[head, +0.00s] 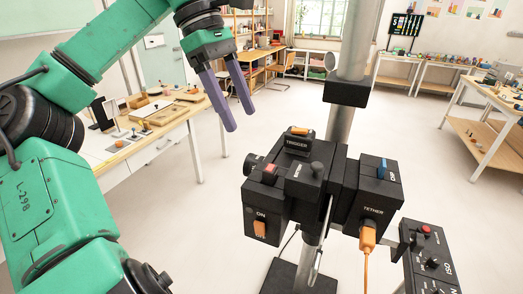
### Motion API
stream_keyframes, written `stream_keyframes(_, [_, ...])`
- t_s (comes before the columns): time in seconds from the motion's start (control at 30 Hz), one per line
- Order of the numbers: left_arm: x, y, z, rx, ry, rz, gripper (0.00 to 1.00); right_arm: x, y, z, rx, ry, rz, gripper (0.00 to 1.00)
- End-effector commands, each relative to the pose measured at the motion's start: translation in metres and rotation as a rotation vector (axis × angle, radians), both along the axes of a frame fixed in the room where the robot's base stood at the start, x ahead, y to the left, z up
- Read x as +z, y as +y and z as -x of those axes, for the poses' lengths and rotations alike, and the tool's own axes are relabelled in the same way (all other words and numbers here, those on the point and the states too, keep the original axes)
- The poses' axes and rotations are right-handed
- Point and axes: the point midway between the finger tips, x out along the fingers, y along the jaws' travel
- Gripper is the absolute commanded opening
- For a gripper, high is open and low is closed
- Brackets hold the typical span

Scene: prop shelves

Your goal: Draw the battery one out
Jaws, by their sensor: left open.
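A black camera-like rig (277,205) is mounted on a grey pole in the middle of the head view. Its right block (372,192) carries a blue piece (382,167) on top and an orange plug (367,238) with an orange cable under the label TETHER. An orange piece (300,130) sits on top near the label TRIGGER. An orange switch (260,229) is on the front left face by ON. My right gripper is not in view.
A control box (432,262) marked ISO, with a red button, stands at the lower right. A wooden table (150,143) with small items is at the left. Benches line the back and right. The pale floor between is clear.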

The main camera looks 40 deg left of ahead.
Motion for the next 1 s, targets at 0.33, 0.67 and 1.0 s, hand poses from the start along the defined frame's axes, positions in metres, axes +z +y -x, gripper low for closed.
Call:
stream_keyframes(0.33, [-0.079,-0.032,-0.011,-0.005,0.002,0.006,0.72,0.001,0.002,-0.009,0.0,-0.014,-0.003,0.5])
stream_keyframes(0.67, [-0.11,-0.044,-0.017,0.001,0.0,0.003,0.72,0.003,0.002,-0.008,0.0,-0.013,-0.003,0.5])
stream_keyframes(1.0, [-0.11,-0.043,-0.017,0.001,0.001,0.002,0.04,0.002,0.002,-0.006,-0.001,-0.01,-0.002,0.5])
